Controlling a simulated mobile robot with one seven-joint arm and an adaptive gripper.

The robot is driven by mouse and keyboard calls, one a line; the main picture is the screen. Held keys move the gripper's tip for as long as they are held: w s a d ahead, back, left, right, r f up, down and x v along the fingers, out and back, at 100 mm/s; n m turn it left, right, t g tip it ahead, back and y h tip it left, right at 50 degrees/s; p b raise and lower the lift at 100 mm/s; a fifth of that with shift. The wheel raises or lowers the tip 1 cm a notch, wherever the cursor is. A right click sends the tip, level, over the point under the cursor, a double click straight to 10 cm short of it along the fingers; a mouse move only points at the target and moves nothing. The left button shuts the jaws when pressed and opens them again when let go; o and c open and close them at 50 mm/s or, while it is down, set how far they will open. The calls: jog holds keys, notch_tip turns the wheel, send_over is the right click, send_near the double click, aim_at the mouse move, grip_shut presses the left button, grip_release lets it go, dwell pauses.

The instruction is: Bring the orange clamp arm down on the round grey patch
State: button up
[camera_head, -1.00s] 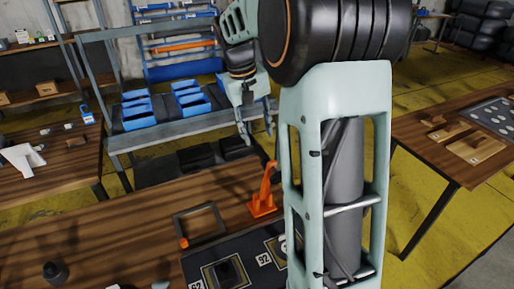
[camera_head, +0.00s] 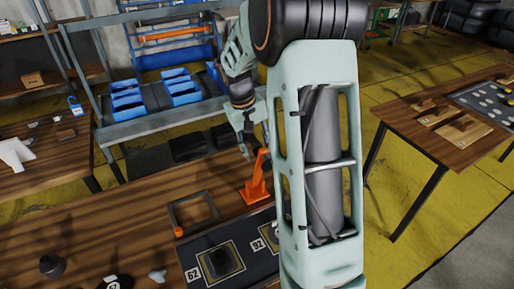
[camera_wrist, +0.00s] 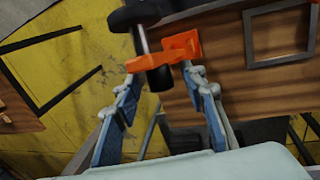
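The orange clamp (camera_head: 256,182) stands on the brown table with its arm raised. In the wrist view its orange arm (camera_wrist: 152,62) carries a grey spindle with a dark disc at one end and a black cylinder at the other. My gripper (camera_head: 248,152) is close beside the top of the raised arm. In the wrist view my gripper (camera_wrist: 160,78) is open, with the black cylinder between its fingertips in the picture; contact cannot be told. The round grey patch cannot be made out; my arm covers part of the dark mat (camera_head: 204,250) beside the clamp.
A square grey frame (camera_head: 194,212) lies left of the clamp. Number cards 62 (camera_head: 193,274) and 92 (camera_head: 257,245) mark the mat. Dark small objects (camera_head: 52,265) stand at the front left. A shelf with blue bins (camera_head: 128,104) is behind, another table (camera_head: 440,140) right.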

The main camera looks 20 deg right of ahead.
jog(key=shift+c, duration=0.4)
grip_shut()
